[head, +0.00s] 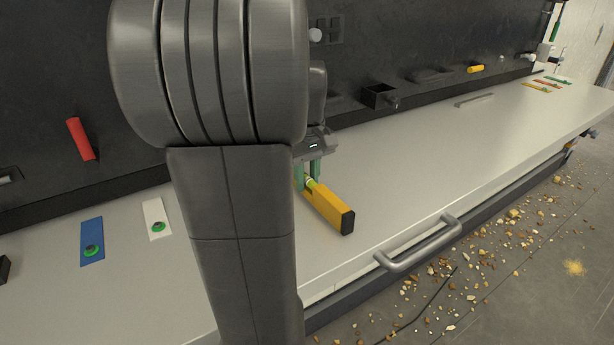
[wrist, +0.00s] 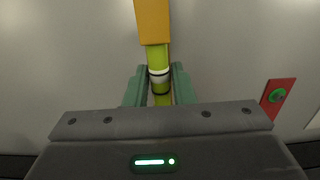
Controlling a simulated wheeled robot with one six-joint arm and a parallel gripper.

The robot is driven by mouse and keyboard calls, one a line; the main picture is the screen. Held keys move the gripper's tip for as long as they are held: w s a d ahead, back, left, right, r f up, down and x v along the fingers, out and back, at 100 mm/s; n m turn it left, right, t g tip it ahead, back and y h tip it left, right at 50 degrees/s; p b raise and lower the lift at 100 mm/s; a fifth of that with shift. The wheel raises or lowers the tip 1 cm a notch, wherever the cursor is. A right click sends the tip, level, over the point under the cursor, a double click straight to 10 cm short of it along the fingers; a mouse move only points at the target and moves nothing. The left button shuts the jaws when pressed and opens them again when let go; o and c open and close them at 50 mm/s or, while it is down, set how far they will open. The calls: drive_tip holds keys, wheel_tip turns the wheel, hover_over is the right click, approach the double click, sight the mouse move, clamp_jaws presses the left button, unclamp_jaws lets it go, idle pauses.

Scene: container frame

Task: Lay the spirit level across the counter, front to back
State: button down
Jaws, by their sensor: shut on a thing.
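The spirit level (head: 328,205) is a yellow bar with a black end cap and a yellow-green vial section. In the head view it points from the back of the counter (head: 430,170) toward the front edge, slanting to the right. My gripper (head: 308,175) is shut on its vial section, with green fingers on either side. In the wrist view, the yellow body of the level (wrist: 153,22) extends up from between the fingers of my gripper (wrist: 158,86). My arm hides the level's far end in the head view. I cannot tell whether the level touches the counter.
A blue plate (head: 92,240) and a white plate (head: 157,217), each with a green knob, lie left of my arm. A red plate (wrist: 277,98) shows in the wrist view. A handle (head: 418,245) juts from the counter's front.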

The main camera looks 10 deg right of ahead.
drive_tip(key=shift+f+b, duration=0.35)
drive_tip(key=shift+f, duration=0.25)
idle(0.3)
drive_tip(key=c, duration=1.1)
unclamp_jaws()
drive_tip(key=shift+c, duration=0.2)
wheel_tip(320, 180, up, 14)
drive_tip(key=shift+b, duration=0.3)
drive_tip(key=shift+f, duration=0.1)
wheel_tip(320, 180, down, 14)
drive_tip(key=shift+r+p, duration=0.2)
drive_tip(key=shift+p, duration=0.15)
drive_tip(key=shift+r, duration=0.2)
